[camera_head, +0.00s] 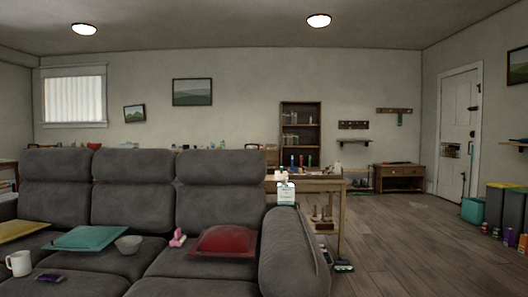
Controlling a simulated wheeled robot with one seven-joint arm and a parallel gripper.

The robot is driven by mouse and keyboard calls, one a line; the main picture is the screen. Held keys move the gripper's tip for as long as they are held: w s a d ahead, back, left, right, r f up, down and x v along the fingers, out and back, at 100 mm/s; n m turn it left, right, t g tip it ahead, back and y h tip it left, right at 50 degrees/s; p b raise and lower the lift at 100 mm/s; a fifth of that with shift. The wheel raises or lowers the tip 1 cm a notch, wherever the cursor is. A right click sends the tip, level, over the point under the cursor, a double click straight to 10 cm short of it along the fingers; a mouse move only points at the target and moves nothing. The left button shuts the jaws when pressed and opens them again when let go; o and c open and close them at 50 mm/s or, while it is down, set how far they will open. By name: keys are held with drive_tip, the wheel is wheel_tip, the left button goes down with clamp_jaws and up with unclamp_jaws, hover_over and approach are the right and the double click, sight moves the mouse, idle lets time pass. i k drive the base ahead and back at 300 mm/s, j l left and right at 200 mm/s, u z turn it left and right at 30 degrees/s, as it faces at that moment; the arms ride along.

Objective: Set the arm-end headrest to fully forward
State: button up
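A dark grey sofa (150,205) fills the lower left in the head view, with its seats facing me. Three padded headrests stand in a row along its back. The arm-end headrest (220,166) is the rightmost, above the seat beside the sofa's right arm (292,255). The middle headrest (133,165) and the left headrest (57,163) stand in line with it. All three look roughly upright; I cannot tell their exact tilt from the front. My gripper is not in view, and nothing is seen touching the headrests.
On the seats lie a red cushion (222,241), a pink item (178,238), a grey bowl (128,244), a teal cushion (85,238) and a white mug (18,263). A white carton-like item (286,194) shows by the sofa arm. A wooden table (338,186) stands behind.

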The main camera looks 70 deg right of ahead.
sight(193, 166)
drive_tip(key=l+z, duration=0.85)
drive_tip(key=i+l+z, duration=0.1)
drive_tip(key=l+z, duration=0.3)
drive_tip(key=i+l, duration=0.1)
drive_tip(key=l, duration=0.3)
drive_tip(key=i+l, duration=0.1)
drive_tip(key=l, duration=0.25)
drive_tip(key=i+l+z, duration=0.1)
drive_tip(key=l, duration=0.3)
drive_tip(key=i+l, duration=0.1)
drive_tip(key=l, duration=0.25)
drive_tip(key=i+l, duration=0.15)
drive_tip(key=l, duration=0.25)
drive_tip(key=l+u, duration=0.2)
drive_tip(key=l, duration=0.55)
drive_tip(key=l+u, duration=0.2)
drive_tip(key=l, duration=0.6)
drive_tip(key=k, duration=0.05)
